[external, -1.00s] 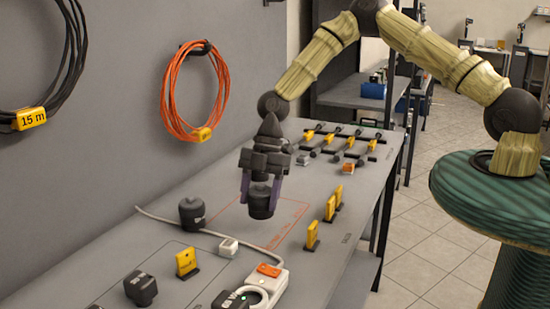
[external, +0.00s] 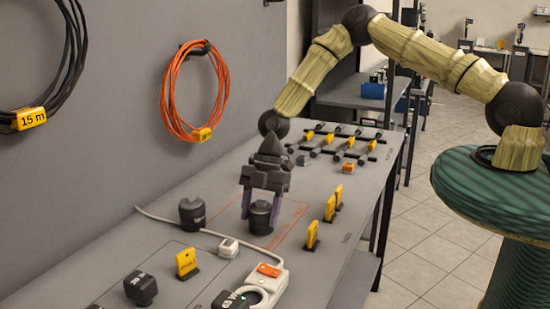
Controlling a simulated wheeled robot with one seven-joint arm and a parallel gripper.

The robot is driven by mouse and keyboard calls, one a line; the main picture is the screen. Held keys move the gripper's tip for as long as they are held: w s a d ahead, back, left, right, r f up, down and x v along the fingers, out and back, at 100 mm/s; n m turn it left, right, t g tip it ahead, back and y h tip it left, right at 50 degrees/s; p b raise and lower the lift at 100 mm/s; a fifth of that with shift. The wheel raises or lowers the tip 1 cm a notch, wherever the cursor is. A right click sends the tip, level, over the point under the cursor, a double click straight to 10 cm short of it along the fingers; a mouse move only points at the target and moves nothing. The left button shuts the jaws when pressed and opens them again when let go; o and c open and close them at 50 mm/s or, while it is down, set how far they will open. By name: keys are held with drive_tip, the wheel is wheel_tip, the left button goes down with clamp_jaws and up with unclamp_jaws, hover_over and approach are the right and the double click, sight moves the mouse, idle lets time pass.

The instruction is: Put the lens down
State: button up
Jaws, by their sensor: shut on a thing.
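The lens (external: 260,217) is a short black cylinder between the two purple fingers of my gripper (external: 261,208) in the external view. My gripper points down and is shut on it. The lens is low over the red-outlined area of the grey bench (external: 345,238), at or very near its surface; I cannot tell whether it touches. A second black lens-like cylinder (external: 192,212) stands on the bench to the left of my gripper.
A white cable leads to a power strip (external: 262,285) at the front. Yellow tags (external: 312,236) stand to the right, and another yellow tag (external: 187,263) stands at front left. Black blocks (external: 141,288) sit nearby. A rack of rods (external: 340,140) lies behind.

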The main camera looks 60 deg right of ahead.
drive_tip(key=shift+f, duration=0.15)
drive_tip(key=o, duration=1.4)
drive_tip(key=shift+c, duration=0.2)
drive_tip(key=b+v, duration=0.3)
drive_tip(key=v, duration=0.9)
drive_tip(key=shift+s, duration=0.1)
